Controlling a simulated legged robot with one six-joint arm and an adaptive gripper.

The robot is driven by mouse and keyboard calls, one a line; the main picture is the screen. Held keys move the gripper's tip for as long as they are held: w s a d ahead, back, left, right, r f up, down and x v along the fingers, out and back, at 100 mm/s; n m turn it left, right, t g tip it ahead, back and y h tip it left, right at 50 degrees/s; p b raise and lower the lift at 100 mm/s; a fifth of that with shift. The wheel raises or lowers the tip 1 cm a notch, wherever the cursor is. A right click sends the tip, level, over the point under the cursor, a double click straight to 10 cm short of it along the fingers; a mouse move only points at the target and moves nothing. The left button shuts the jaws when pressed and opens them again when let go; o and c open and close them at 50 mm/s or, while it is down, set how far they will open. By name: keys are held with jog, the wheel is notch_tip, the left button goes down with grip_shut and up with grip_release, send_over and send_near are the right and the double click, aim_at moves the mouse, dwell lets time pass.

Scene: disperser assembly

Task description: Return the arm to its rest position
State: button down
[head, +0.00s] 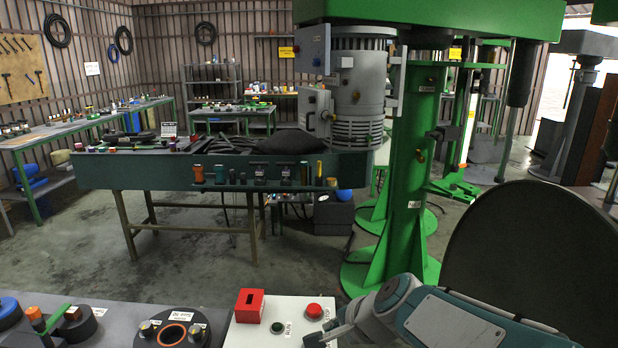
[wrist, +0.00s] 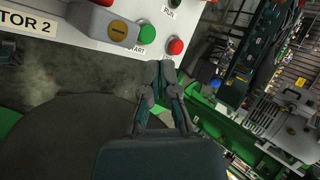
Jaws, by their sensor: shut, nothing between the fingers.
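My gripper (head: 338,330) is at the lower centre of the head view, over the right end of a white control panel (head: 248,338). My arm reaches in from the lower right. In the wrist view my gripper (wrist: 159,72) is shut, its fingertips together with nothing between them. Beyond the tips the panel shows a green button (wrist: 147,34) and a red button (wrist: 175,46). In the head view I also see the green button (head: 277,327) and red button (head: 314,310). The fingertips appear apart from the buttons, though the exact gap is unclear.
A green column machine (head: 402,180) with a grey motor (head: 358,95) stands ahead. A long dark bench (head: 150,172) is behind. A red block (head: 250,305) sits on the panel. Bare floor (head: 190,265) lies between.

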jog(key=s+d+r+n+h, duration=0.1)
jog(key=s+d+n+h, duration=0.1)
jog(key=s+d+n, duration=0.3)
jog(key=s+d+r+n+h, duration=0.1)
jog(key=s+d+n+h, duration=0.2)
jog(key=s+d+n, duration=0.3)
jog(key=s, duration=0.5)
jog(key=shift+s+g+h, duration=0.3)
jog(key=shift+s, duration=0.1)
